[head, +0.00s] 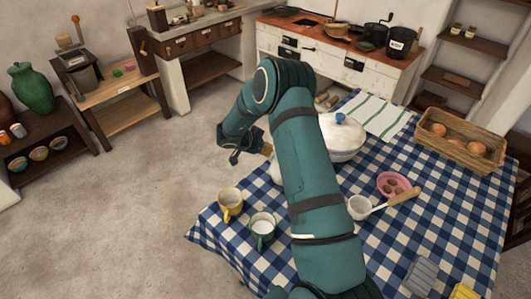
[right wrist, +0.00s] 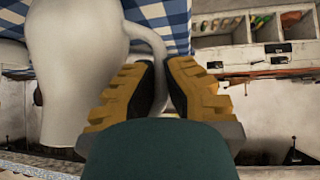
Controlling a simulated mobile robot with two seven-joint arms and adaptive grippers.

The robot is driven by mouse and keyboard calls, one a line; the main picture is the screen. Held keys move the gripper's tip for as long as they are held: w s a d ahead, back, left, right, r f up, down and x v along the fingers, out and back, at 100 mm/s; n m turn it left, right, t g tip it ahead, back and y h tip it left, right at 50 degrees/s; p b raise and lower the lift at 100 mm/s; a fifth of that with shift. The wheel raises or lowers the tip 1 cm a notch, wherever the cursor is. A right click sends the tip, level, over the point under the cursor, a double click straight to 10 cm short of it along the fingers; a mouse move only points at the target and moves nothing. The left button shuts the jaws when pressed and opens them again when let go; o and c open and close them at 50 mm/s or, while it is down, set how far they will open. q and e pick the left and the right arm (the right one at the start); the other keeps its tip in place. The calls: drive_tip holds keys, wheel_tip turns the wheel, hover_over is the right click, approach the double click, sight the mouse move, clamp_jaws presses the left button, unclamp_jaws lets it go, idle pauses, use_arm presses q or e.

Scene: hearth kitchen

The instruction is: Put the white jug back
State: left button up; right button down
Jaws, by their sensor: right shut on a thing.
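The white jug (right wrist: 75,70) fills the left of the right wrist view, with its handle (right wrist: 157,45) between the fingers of my right gripper (right wrist: 160,75). The gripper is shut on that handle. In the head view my right arm reaches across the table, and its gripper (head: 262,150) is by the table's far left edge. Only a small pale part of the jug (head: 273,174) shows there beside my arm; the rest is hidden. I cannot tell whether its base touches the cloth. My left gripper is not in view.
A white lidded tureen (head: 342,138) stands right of my arm. A yellow mug (head: 230,204) and a green mug (head: 262,229) stand near the left edge. A bread basket (head: 460,140), pink bowl (head: 393,185) and small white pot (head: 359,207) are right. Floor at left is clear.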

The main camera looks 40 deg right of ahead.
drive_tip(key=shift+f, duration=0.85)
drive_tip(key=shift+f, duration=0.15)
drive_tip(key=c, duration=1.1)
unclamp_jaws()
drive_tip(key=shift+c, duration=0.2)
drive_tip(key=shift+r, duration=0.2)
drive_tip(key=p+v, duration=0.1)
drive_tip(key=v, duration=1.1)
drive_tip(key=shift+p, duration=0.35)
drive_tip(key=shift+a+f, duration=0.1)
drive_tip(key=shift+f, duration=0.05)
